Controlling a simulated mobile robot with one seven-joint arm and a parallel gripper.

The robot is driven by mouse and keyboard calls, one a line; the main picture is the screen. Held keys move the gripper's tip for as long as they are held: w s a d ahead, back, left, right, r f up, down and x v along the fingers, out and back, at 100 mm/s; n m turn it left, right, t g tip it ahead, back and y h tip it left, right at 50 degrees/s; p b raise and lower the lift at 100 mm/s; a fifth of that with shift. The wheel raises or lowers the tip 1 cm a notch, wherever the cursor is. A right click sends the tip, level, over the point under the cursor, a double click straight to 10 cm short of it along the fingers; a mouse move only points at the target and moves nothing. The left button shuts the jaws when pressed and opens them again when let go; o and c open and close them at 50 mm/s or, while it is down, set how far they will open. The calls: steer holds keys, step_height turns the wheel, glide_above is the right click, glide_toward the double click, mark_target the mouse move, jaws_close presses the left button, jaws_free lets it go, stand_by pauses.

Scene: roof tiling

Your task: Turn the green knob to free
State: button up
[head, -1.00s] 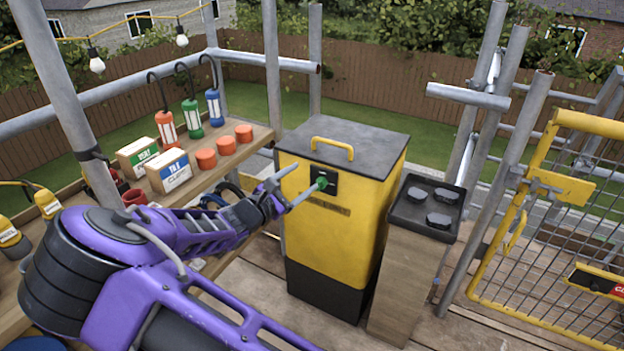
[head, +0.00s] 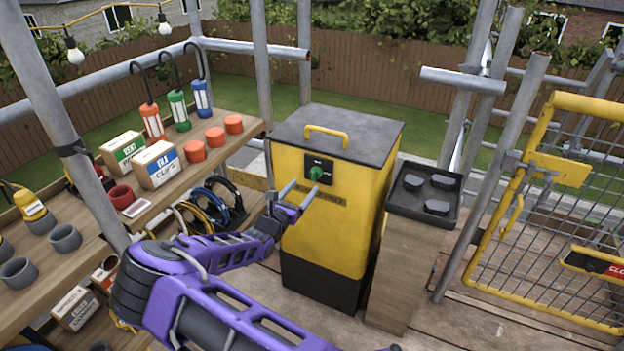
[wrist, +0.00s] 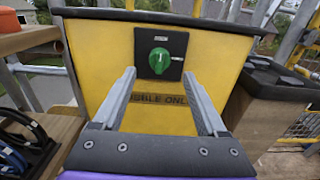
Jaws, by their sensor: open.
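The green knob (head: 316,173) sits on a black plate (head: 319,168) on the front of the yellow box (head: 330,228). In the wrist view the knob (wrist: 159,61) is ahead, above and between my fingers, with its pointer tilted up to the right. White marks on the plate are too small to read surely. My gripper (head: 301,194) is open and empty, in front of the box and a little below and left of the knob. In the wrist view my gripper (wrist: 159,85) shows both fingers apart, with nothing between them and the knob clear of them.
A black tray (head: 455,216) with round black pieces stands on a wooden stand right of the box. A shelf at left holds lamps, cartons and orange cups (head: 215,137). A yellow mesh gate (head: 540,230) is at right. The box has a yellow lid handle (head: 326,130).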

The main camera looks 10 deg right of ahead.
mark_target(312, 176)
steer(key=x, duration=0.7)
steer(key=shift+b, duration=0.4)
steer(key=shift+s, duration=0.1)
jaws_close()
